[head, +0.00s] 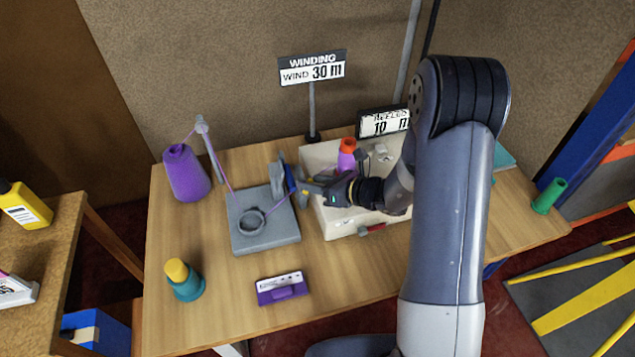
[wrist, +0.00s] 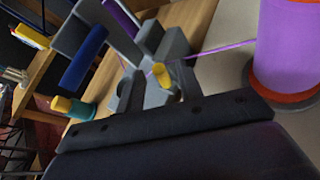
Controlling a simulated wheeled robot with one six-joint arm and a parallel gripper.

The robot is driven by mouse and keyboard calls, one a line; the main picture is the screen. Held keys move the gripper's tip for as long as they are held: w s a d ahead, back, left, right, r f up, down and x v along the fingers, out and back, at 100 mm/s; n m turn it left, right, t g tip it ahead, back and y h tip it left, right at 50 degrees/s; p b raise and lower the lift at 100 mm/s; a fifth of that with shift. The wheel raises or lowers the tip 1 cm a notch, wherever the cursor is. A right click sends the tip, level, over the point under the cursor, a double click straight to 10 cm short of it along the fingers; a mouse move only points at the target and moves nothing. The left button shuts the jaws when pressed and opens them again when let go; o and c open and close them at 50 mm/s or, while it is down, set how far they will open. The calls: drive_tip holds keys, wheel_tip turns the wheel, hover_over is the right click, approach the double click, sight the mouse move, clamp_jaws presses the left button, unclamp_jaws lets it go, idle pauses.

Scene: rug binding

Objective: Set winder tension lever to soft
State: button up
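A cream winder box (head: 337,226) stands on the table with a purple bobbin (head: 346,160) on it; the bobbin fills the right of the wrist view (wrist: 285,45). At the box's left end are a grey plate (head: 277,168) and a blue piece (head: 289,179). The blue piece also shows in the wrist view (wrist: 83,60). A small yellow knob (wrist: 161,75) sits among grey parts just ahead of my gripper (head: 311,187). I cannot tell whether the fingers touch it or how far apart they are. No soft marking is readable.
A grey base with a ring (head: 262,239), a purple yarn cone (head: 185,175) and a purple-and-white box (head: 283,289) are on the table. A yellow-and-teal cone (head: 183,281) is front left. Signs (head: 313,72) stand behind. Purple yarn runs near my gripper.

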clamp_jaws()
drive_tip(key=shift+a, duration=0.1)
drive_tip(key=shift+s+a+r+n+h+b, duration=0.2)
drive_tip(key=shift+a+n+h+b, duration=0.4)
drive_tip(key=shift+h+b, duration=0.3)
drive_tip(key=shift+s+a+r+n+h+b, duration=0.2)
drive_tip(key=shift+a+n+h+b, duration=0.45)
drive_tip(key=shift+h, duration=0.35)
drive_tip(key=shift+d, duration=0.1)
drive_tip(key=shift+o, duration=0.4)
unclamp_jaws()
drive_tip(key=p+v, duration=0.1)
drive_tip(key=v, duration=0.9)
drive_tip(key=shift+s+d, duration=0.25)
